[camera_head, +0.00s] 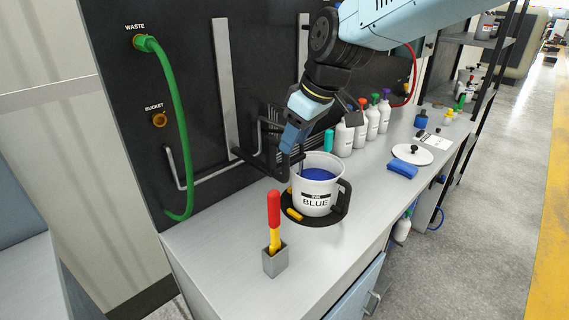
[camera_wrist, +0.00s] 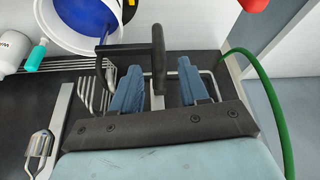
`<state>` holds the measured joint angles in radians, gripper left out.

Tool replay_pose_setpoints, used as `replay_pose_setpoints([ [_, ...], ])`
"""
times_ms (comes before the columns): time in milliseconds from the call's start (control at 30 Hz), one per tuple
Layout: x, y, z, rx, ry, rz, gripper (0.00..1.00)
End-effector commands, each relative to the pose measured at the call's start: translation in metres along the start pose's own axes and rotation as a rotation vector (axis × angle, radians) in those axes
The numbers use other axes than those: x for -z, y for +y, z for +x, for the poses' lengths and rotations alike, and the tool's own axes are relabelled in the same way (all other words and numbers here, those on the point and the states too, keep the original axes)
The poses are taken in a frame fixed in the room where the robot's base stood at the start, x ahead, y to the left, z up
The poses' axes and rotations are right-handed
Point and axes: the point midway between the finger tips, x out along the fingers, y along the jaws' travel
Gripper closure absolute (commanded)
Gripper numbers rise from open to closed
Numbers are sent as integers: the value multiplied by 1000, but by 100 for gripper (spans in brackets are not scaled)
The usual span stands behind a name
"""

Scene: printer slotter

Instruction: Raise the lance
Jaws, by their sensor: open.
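My gripper (camera_wrist: 158,68) is open, its two blue fingers apart. In the wrist view a black upright handle (camera_wrist: 157,45) stands in the gap between the fingers, with space on both sides. A dark bar joins it to a thin rod that reaches over the ink bucket (camera_wrist: 60,40); this looks like the lance. In the head view my gripper (camera_head: 293,135) hangs just behind and above the white bucket labelled BLUE (camera_head: 315,200), which holds blue ink. The lance's rod (camera_head: 301,160) stands at the bucket's back left rim; its lower end is hidden.
A holder (camera_head: 275,262) with a red and yellow tool (camera_head: 274,220) stands at the front. A green hose (camera_head: 172,95) hangs from the WASTE port at left.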

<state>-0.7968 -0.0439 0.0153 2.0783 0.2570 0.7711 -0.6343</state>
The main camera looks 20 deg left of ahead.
Motion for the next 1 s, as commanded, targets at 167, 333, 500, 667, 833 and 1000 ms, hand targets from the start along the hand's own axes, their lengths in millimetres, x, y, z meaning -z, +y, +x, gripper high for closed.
replay_pose_setpoints([
  [167,-1,0,33,2,-4,1,56],
  [333,-1,0,60,1,-3,1,56],
  [500,-1,0,77,1,-2,2,56],
  [667,-1,0,84,0,0,2,56],
  [833,-1,1,85,-1,0,2,56],
  [1000,-1,1,85,-1,0,2,61],
])
